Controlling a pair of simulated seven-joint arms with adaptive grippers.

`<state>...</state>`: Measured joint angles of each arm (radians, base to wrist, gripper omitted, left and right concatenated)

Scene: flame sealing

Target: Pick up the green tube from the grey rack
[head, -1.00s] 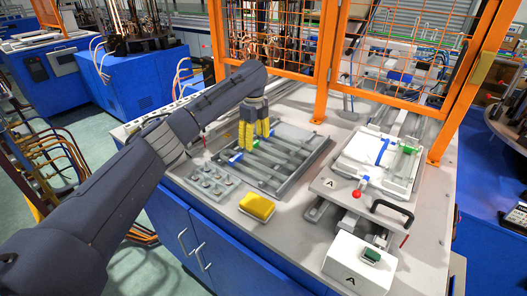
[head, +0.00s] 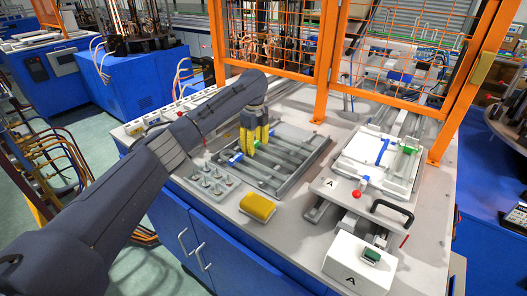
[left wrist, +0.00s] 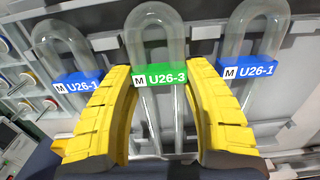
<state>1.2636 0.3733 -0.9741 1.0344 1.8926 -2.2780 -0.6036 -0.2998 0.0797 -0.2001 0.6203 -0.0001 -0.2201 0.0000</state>
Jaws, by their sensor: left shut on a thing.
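The green tube is a clear glass U-tube with a green U26-3 label (left wrist: 160,76), in the middle of the left wrist view. My left gripper (head: 254,150) has its yellow fingers down at the grey rack (head: 303,157) in the head view. In the left wrist view, its two fingers (left wrist: 164,130) stand on either side of the green tube, shut on it. A tube with a blue U26-1 label (left wrist: 76,83) stands to the left, and another blue-labelled tube (left wrist: 247,75) to the right. The fingers hide the green tube in the head view. My right gripper is not in view.
A yellow block (head: 258,207) and a small tray of round pieces (head: 214,185) lie in front of the rack. A white fixture (head: 358,160) with blue and green parts stands to the right. An orange guard frame (head: 322,70) rises behind.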

